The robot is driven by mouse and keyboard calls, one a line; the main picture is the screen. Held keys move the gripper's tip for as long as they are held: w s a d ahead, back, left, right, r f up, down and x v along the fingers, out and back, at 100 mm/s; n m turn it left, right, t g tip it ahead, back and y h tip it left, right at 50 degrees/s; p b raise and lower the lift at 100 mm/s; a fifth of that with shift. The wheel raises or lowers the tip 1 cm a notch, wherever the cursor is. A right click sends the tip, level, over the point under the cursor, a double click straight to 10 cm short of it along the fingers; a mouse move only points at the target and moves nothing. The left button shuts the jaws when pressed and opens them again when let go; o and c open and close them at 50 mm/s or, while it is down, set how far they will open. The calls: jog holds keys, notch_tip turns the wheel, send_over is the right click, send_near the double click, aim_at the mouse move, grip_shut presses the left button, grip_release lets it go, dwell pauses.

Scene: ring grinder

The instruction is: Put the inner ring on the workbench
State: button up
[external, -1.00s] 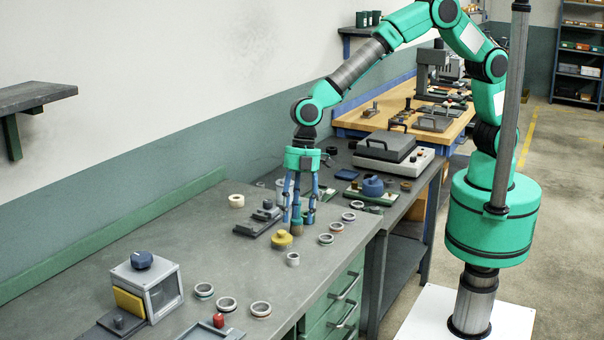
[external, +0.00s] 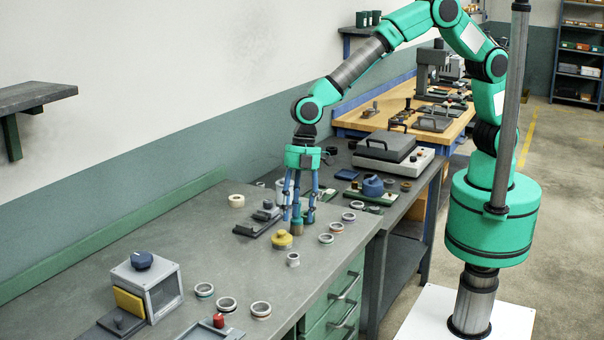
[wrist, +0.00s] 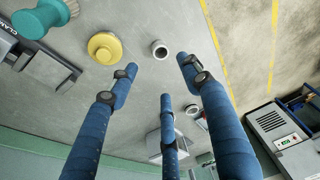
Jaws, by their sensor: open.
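My gripper (external: 299,216) has blue fingers spread apart over the grey workbench (external: 180,245), with nothing seen held between them. In the wrist view my gripper (wrist: 160,78) has its fingertips apart close to a small grey ring (wrist: 160,50), which appears beyond them. This looks like the small ring (external: 293,259) on the bench in front of the yellow-knobbed part in the external view. Several other rings, such as the near one (external: 261,309), lie on the bench. I cannot tell for certain which one is the inner ring.
A yellow-knobbed part (external: 281,240) and a brush (wrist: 45,18) are close to my fingers. A grey fixture box (external: 147,286) with a blue knob stands at the near left. A cream ring (external: 236,201) lies towards the wall. Bare bench lies between the cream ring and the box.

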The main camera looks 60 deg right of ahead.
jog(key=shift+r, duration=0.1)
jog(key=w+d+r+m+t, duration=0.1)
jog(key=w+d+r+m, duration=0.15)
jog(key=d+r, duration=0.45)
jog(key=w+d+r+m, duration=0.25)
jog(key=d+r, duration=0.35)
jog(key=d, duration=0.4)
jog(key=d+r+m+t, duration=0.1)
jog(key=d+r+m, duration=0.1)
jog(key=d+r, duration=0.5)
jog(key=d+r+m+t, duration=0.1)
jog(key=d+r+m, duration=0.1)
jog(key=d, duration=0.9)
jog(key=s+d+r+m+t+h, duration=0.1)
jog(key=s+d+r+m, duration=0.2)
jog(key=d, duration=0.5)
jog(key=s+d+r+m+t, duration=0.1)
jog(key=s+d+r+m, duration=0.1)
jog(key=s+d, duration=0.45)
jog(key=s+d+f+m+t+h, duration=0.1)
jog(key=s+d+m, duration=0.4)
jog(key=s+d, duration=0.5)
jog(key=d+h, duration=0.1)
jog(key=d, duration=0.2)
jog(key=shift+s+d+m, duration=0.2)
jog(key=shift+d+m, duration=0.1)
jog(key=shift+d, duration=0.1)
jog(key=shift+f, duration=0.1)
